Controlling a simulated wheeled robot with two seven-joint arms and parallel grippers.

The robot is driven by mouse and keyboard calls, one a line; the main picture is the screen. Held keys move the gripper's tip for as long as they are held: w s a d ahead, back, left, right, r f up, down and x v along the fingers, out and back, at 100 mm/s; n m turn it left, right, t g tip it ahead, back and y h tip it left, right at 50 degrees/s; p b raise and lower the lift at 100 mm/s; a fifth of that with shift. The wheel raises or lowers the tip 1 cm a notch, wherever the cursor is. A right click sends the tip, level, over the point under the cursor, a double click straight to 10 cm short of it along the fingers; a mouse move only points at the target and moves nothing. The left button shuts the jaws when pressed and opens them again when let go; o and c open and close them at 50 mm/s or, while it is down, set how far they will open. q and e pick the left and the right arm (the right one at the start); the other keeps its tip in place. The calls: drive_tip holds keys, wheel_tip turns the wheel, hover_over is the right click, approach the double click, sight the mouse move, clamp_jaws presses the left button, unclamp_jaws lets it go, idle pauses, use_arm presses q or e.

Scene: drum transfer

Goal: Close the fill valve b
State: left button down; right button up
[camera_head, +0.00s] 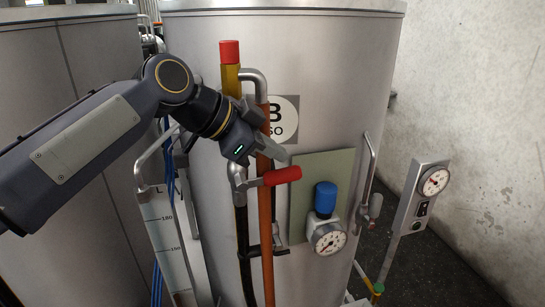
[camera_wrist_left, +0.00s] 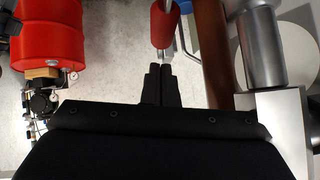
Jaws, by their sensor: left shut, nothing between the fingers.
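A valve (camera_head: 238,178) with a red-gripped lever handle (camera_head: 282,176) sits on the pipework in front of the tank marked B (camera_head: 340,90). The lever points right, nearly level, across the brown pipe (camera_head: 267,225). My left gripper (camera_head: 282,154) is shut and empty just above the red handle in the head view; whether it touches cannot be told there. In the left wrist view, the red handle (camera_wrist_left: 165,25) lies just beyond the shut fingertips (camera_wrist_left: 160,68), with the brown pipe (camera_wrist_left: 217,55) to the right. My right gripper is not in view.
A green panel (camera_head: 303,190) with a blue-knobbed gauge (camera_head: 327,240) stands right of the lever. A yellow post with red top (camera_head: 229,52) rises beside my left wrist. A gauge box (camera_head: 420,195) stands at the right. A red drum (camera_wrist_left: 65,35) shows in the wrist view.

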sight(270, 179)
use_arm(q)
drive_tip(key=shift+w+f, duration=0.15)
drive_tip(key=shift+f, duration=0.5)
drive_tip(key=shift+w+f, duration=0.15)
drive_tip(key=shift+f, duration=0.45)
drive_tip(key=shift+a, duration=0.1)
